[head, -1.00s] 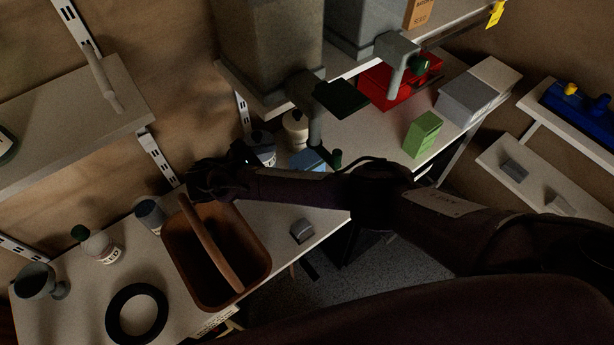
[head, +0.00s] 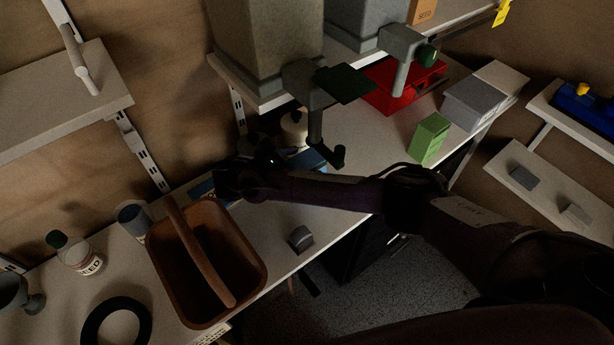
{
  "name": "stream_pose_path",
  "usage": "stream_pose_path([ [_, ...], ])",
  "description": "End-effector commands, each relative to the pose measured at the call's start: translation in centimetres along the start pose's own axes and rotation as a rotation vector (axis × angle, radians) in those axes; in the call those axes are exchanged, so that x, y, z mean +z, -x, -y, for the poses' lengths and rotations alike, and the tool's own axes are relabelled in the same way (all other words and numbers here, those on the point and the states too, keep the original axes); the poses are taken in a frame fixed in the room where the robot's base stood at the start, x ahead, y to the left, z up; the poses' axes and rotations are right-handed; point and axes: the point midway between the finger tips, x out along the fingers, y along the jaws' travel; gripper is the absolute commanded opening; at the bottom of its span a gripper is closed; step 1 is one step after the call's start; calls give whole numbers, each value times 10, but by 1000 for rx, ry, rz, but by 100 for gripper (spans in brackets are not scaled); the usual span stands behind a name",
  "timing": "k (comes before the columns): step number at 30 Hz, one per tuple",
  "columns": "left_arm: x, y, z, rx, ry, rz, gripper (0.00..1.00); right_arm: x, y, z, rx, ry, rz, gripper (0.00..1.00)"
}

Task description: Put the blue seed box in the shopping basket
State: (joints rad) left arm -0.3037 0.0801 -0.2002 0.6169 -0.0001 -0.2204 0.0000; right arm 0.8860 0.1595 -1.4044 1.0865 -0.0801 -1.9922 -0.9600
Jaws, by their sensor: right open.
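The shopping basket (head: 241,243) is brown, with an arched handle, and stands at the front of the bench, left of centre. My right gripper (head: 228,184) is a dark shape just above and behind the basket's far right corner. It is open, but its fingers are hard to make out. A blue box (head: 313,160) lies on the bench under the dispenser spout, partly hidden by my right forearm. Another blue item (head: 203,190) shows just left of the gripper, mostly hidden, and I cannot tell what it is. My left gripper is not in view.
A blue-grey can (head: 133,217) stands left of the basket, near a seed jar (head: 80,256) and a black ring (head: 115,325). A small grey block (head: 301,239) lies right of the basket. A green box (head: 429,138) and red case (head: 405,85) stand farther right. Dispensers overhang the bench.

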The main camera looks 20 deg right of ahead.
Motion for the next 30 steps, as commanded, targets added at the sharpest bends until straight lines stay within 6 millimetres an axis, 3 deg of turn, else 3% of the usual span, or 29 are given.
stream_pose_path([
  [2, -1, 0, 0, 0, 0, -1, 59, 0, 0, 0, 0, 0, 0, 77],
  [20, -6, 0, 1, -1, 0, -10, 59, 0, 0, 0, 0, 0, 0, 1],
  [30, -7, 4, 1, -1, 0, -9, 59, 6, -2, -1, -1, 0, 1, 1],
])
